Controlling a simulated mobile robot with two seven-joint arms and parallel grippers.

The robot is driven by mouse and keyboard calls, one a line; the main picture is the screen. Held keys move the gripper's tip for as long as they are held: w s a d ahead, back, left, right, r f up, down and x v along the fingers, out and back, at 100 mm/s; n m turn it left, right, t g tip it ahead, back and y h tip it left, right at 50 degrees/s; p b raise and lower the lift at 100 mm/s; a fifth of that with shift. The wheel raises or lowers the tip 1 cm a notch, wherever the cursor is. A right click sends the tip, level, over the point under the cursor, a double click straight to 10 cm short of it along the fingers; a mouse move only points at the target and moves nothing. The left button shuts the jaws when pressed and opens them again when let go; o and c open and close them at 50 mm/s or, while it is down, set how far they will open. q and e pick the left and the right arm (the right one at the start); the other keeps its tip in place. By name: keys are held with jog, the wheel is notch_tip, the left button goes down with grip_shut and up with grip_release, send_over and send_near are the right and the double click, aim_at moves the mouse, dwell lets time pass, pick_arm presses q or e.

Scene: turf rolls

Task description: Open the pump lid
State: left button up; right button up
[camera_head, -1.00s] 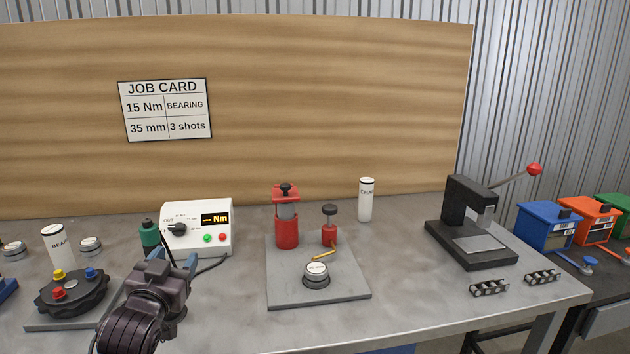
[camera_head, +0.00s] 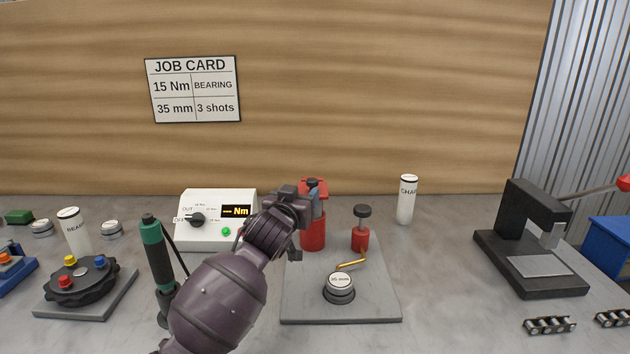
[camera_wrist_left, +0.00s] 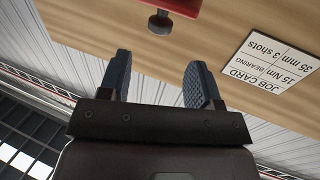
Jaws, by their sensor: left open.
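The pump is a red cylinder (camera_head: 313,236) on a grey plate, with a red lid (camera_head: 322,187) on top. My left gripper (camera_head: 316,203) is in front of the pump's upper part and hides some of it. In the left wrist view, my left gripper (camera_wrist_left: 159,60) is open with nothing between its blue fingers. A red part with a dark knob (camera_wrist_left: 159,23) hangs into the top of that upside-down view, beyond the fingertips and apart from them. My right gripper is not in view.
The grey plate (camera_head: 290,308) also carries a small red fitting with a black knob (camera_head: 361,212), a yellow nozzle and a round bearing (camera_head: 339,285). A white torque box (camera_head: 188,235) and green-topped driver (camera_head: 155,252) stand left. A white canister (camera_head: 406,203) and black press (camera_head: 515,267) stand right.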

aim_at(310, 184)
pick_arm(q)
jog(key=b+x, duration=0.1)
jog(key=x, duration=0.6)
jog(key=shift+f, duration=0.2)
jog(key=shift+b+x, duration=0.35)
jog(key=shift+x, duration=0.65)
jog(key=shift+r, duration=0.15)
grip_shut()
